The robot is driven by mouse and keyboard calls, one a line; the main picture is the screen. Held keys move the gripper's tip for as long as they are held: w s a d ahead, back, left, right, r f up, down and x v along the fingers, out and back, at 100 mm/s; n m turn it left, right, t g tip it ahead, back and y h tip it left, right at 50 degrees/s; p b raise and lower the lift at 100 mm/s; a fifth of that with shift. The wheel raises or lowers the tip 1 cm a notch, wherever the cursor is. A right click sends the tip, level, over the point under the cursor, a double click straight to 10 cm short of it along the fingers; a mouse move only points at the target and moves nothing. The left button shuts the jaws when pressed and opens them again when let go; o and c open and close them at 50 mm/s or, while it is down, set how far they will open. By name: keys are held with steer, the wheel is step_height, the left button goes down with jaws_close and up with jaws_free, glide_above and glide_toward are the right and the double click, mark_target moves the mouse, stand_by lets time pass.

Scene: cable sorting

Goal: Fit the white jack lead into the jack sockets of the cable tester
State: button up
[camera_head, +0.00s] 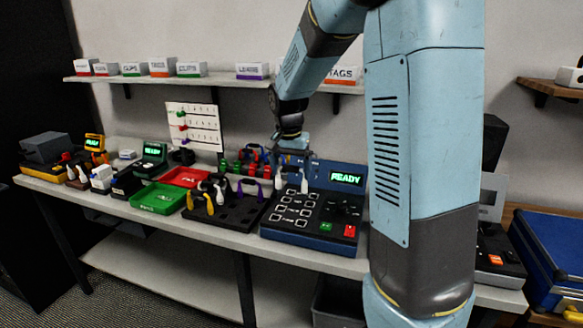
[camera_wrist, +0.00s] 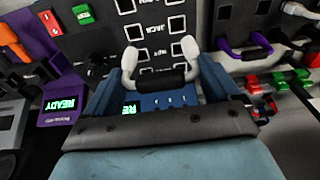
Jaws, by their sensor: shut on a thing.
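The white jack lead (camera_wrist: 189,52) has two white plugs joined by a short dark cable, and I see it between the blue fingers of my gripper (camera_wrist: 165,76) in the wrist view. My gripper is shut on its dark middle part. In the head view my gripper (camera_head: 292,160) is above the back of the cable tester (camera_head: 305,236), with the white plugs (camera_head: 304,185) hanging below it. The tester is a dark blue box with white-framed sockets, a green READY screen and red and green buttons. A socket pair marked JACK (camera_wrist: 155,52) shows between the plugs. I see no plug seated in a socket.
A dark rack (camera_head: 232,218) with yellow, white and purple leads stands left of the tester. Green (camera_head: 158,198) and red (camera_head: 186,177) trays lie farther left. Red and green connectors (camera_head: 250,168) stand behind the rack. A blue case (camera_head: 548,255) is at the far right.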

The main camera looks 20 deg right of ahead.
steer(key=shift+d, duration=0.25)
steer(key=shift+d+f, duration=0.1)
steer(key=shift+f, duration=0.05)
steer(key=shift+f, duration=2.6)
steer(key=shift+s+f, duration=0.1)
steer(key=shift+f, duration=0.65)
stand_by(1.0)
steer(key=o, duration=0.8)
steer(key=shift+s+r, duration=0.1)
steer(key=shift+r, duration=3.9)
